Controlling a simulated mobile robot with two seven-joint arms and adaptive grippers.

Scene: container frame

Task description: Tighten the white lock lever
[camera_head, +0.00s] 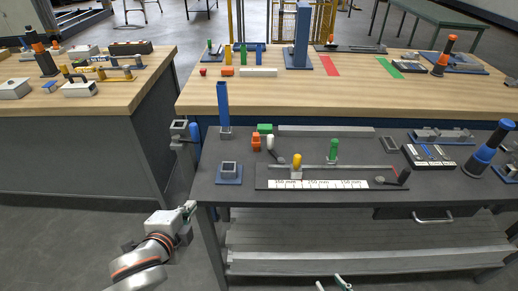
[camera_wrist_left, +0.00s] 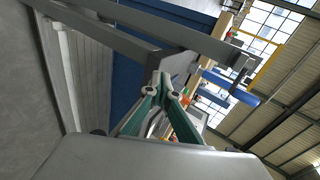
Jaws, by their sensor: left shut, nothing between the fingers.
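A small white-handled lever (camera_head: 270,142) stands at the back left of the rail fixture on the dark bench, beside an orange block. I take it to be the lock lever; its exact setting is too small to tell. My left gripper (camera_head: 190,207) is shut and empty, off the bench's front left corner, well apart from the lever. Its fingertips (camera_wrist_left: 163,88) meet in the left wrist view, near a grey frame edge. My right gripper (camera_head: 332,284) shows only its fingertips at the bottom edge of the head view; they are apart and empty, in front of the bench.
The rail fixture (camera_head: 325,185) carries a yellow knob (camera_head: 297,160) and a green knob (camera_head: 333,146). A blue handle (camera_head: 195,131) hangs at the bench's left edge. A blue post (camera_head: 223,105) and a square socket (camera_head: 229,171) stand on the left. A drawer handle (camera_head: 433,217) juts out in front.

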